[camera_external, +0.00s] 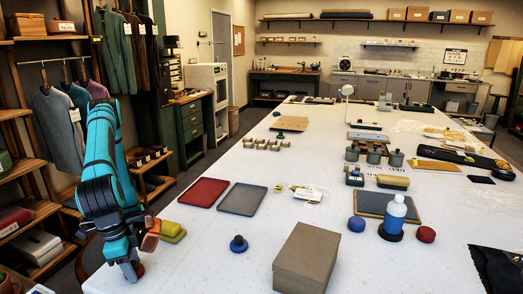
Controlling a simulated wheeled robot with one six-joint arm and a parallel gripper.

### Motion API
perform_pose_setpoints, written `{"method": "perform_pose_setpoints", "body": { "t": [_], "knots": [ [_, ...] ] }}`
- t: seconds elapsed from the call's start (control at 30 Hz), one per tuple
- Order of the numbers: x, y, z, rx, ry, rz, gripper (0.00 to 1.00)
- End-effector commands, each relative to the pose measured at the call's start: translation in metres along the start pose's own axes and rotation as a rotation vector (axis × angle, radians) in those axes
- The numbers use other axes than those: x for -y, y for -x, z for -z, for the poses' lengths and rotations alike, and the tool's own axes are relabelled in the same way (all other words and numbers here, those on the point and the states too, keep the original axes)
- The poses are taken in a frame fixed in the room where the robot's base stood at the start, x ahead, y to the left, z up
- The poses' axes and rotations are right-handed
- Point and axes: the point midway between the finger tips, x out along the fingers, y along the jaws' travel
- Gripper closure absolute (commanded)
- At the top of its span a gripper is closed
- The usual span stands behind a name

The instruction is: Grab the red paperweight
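A round red paperweight-like object (426,235) rests on the white table (310,215) at the right, beside the dark base of a blue-and-white bottle (395,213). My gripper (131,273) points down at the table's near left edge, far from that object.
A grey-brown box (307,258) stands at the front middle, with a blue knobbed object (238,244) left of it. A blue round object (356,224) lies near the bottle. Red (203,192) and grey (242,199) trays lie beyond.

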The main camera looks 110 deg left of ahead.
Motion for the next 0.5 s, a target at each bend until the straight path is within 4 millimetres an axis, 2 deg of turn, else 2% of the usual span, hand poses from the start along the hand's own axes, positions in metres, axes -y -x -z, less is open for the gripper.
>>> {"method": "perform_pose_setpoints", "body": {
  "t": [0.03,0.13,0.37,0.5],
  "knots": [
    [0.0,0.0,0.0,0.0,0.0,0.0,0.64],
    [0.0,0.0,0.0,0.0,0.0,0.0,0.84],
    [0.0,0.001,0.0,0.0,0.0,-0.001,0.85],
    [-0.001,0.011,0.001,-0.001,0.0,-0.003,0.85]
  ]
}}
